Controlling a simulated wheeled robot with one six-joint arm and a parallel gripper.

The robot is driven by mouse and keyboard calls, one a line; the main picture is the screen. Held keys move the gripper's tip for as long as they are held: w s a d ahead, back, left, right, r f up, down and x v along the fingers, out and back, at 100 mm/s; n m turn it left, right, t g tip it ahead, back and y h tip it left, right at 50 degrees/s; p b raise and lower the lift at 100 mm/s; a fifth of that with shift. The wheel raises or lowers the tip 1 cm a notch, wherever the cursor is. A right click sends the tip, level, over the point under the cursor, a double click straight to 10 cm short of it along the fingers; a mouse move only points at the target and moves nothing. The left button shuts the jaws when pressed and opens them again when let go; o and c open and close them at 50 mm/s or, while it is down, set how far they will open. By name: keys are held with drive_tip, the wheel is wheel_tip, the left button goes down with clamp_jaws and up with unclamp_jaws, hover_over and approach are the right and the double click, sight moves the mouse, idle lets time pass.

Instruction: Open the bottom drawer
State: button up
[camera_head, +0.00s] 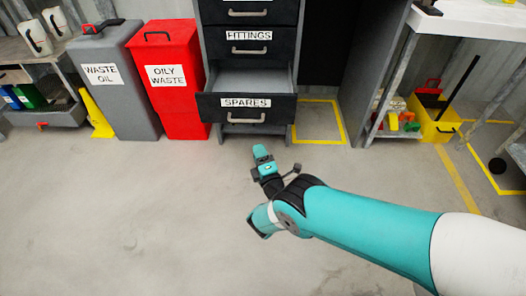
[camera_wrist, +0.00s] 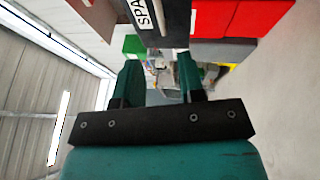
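The dark drawer cabinet (camera_head: 292,20) stands at the back centre in the head view. Its lowest visible drawer, labelled SPARES (camera_head: 246,102), is pulled out, and its empty-looking grey inside shows. This drawer's curved metal handle (camera_head: 246,119) is on its front. The drawer above, labelled FITTINGS, is shut. My gripper (camera_head: 262,151) is in front of and below the open drawer, apart from the handle in the head view. In the wrist view its two fingers (camera_wrist: 160,78) are spread, with no held thing visible. Part of the SPARES label (camera_wrist: 143,14) shows beyond them.
A red oily waste bin (camera_head: 167,77) and a grey waste oil bin (camera_head: 103,76) stand left of the cabinet. A yellow wet-floor sign (camera_head: 97,115) is farther left. A workbench (camera_head: 480,22) and yellow bucket (camera_head: 435,122) are at the right. The floor in front is clear.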

drive_tip(key=shift+p+v, duration=1.1)
drive_tip(key=shift+v, duration=0.6)
drive_tip(key=shift+w, duration=0.1)
